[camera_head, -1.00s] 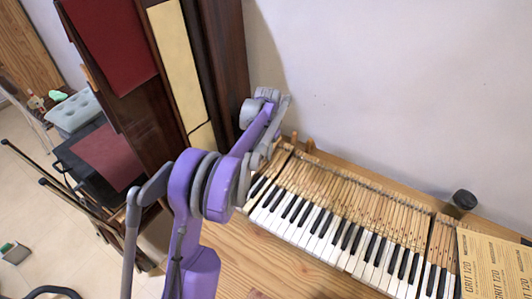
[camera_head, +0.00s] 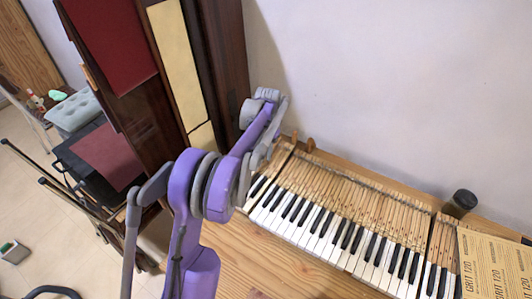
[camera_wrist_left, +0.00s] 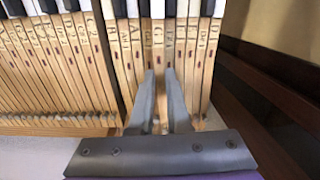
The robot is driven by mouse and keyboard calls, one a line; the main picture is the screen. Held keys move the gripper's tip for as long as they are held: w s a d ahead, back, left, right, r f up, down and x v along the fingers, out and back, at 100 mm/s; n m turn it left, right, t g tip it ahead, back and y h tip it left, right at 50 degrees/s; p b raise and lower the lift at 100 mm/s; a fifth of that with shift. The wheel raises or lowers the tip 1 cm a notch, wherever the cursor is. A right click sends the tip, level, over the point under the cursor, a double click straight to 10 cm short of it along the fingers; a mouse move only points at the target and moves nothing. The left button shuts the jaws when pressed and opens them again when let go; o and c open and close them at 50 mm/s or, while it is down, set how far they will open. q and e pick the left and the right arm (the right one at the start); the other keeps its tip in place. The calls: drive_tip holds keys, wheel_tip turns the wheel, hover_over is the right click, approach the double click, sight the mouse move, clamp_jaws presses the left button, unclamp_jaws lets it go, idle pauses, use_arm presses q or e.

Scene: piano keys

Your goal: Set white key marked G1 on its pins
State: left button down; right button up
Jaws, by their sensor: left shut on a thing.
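The fingers straddle the key's wooden body, behind the black and white key tops. The held key lies in line with its neighbours; its pins are hidden, so I cannot tell whether it rests on them. In the head view my left gripper is at the keyboard's left end (camera_head: 262,192), its fingertips mostly hidden by the arm. My right gripper is in neither view.
Neighbouring keys (camera_wrist_left: 62,50) stand close on both sides. A dark wooden case (camera_wrist_left: 270,75) rises beside the low end. The bench front (camera_head: 280,270) is bare.

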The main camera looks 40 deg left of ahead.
use_arm(q)
drive_tip(key=shift+f+b, duration=0.3)
drive_tip(key=shift+f, duration=0.2)
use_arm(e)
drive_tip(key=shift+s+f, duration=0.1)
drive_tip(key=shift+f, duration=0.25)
use_arm(q)
drive_tip(key=c, duration=1.2)
unclamp_jaws()
drive_tip(key=shift+r, duration=0.15)
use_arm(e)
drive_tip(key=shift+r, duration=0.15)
use_arm(q)
drive_tip(key=shift+r+p, duration=0.7)
drive_tip(key=shift+r, duration=0.3)
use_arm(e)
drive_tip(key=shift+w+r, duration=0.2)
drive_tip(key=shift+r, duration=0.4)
use_arm(q)
drive_tip(key=o, duration=0.5)
drive_tip(key=shift+o, duration=0.2)
